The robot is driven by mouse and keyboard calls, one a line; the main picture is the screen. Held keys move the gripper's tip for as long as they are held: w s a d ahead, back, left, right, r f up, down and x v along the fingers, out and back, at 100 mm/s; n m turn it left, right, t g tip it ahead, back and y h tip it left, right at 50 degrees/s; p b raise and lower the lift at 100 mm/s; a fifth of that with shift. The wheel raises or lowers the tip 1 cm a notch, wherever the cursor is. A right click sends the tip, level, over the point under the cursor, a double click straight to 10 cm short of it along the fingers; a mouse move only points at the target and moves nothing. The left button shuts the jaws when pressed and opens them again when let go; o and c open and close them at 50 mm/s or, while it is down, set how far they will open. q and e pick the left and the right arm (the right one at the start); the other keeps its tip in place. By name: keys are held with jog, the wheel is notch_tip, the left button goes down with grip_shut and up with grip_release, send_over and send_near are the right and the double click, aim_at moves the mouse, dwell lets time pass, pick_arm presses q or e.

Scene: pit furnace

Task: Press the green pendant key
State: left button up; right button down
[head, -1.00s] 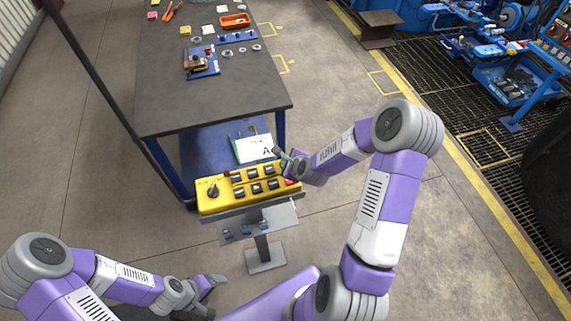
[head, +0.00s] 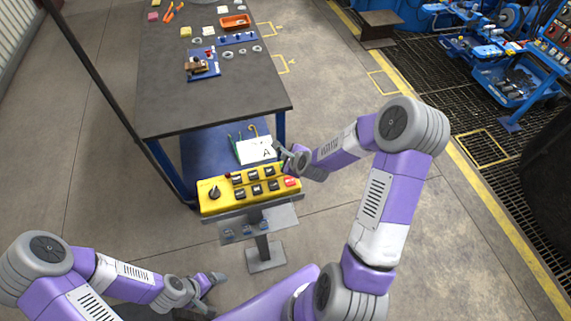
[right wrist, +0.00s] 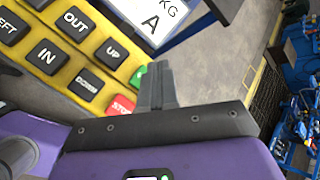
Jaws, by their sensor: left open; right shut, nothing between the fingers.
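The yellow pendant box (head: 207,207) stands on a post with two rows of dark keys and a knob at its left end. In the right wrist view, the green key (right wrist: 136,77) is at the box's far edge, partly covered by my right gripper's fingers. A red key (right wrist: 121,106) lies nearer, partly covered too. My right gripper (head: 281,151) is shut and empty at the box's right end; its fingertips (right wrist: 159,68) appear beside the green key, and contact cannot be told. In the head view the green key is hidden. My left gripper (head: 217,278) is open, low at left.
A white card marked A (head: 254,150) is behind the box, close to my right gripper. A dark workbench (head: 210,105) with small parts stands beyond. A grey shelf (head: 280,219) sits below the box.

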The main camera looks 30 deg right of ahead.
jog(key=shift+r+p, duration=0.75)
jog(key=shift+r, duration=0.8)
